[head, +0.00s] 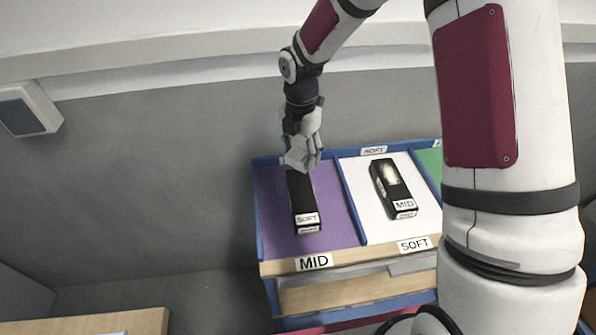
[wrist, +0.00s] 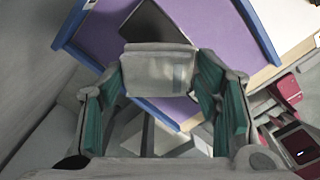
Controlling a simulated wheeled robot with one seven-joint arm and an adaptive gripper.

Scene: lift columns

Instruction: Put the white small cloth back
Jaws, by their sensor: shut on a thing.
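My gripper (head: 303,155) hangs over the back of the purple compartment (head: 329,207), just above the far end of a black box (head: 304,195) labelled SOFT. In the wrist view the green-padded fingers (wrist: 160,88) stand apart with a pale greyish-white piece (wrist: 158,72) between them. It looks like the white small cloth, but I cannot make out its material. The dark box (wrist: 155,22) shows beyond it on purple. In the head view my fingers hide the box's far end, and I cannot tell whether the piece touches the box.
The white compartment (head: 365,228) to the right holds a black box (head: 381,187) labelled MID with a pale oval on top. Front labels read MID (head: 313,262) under purple and SOFT (head: 415,244) under white. A blue rim (head: 349,203) divides them. A wall stands behind.

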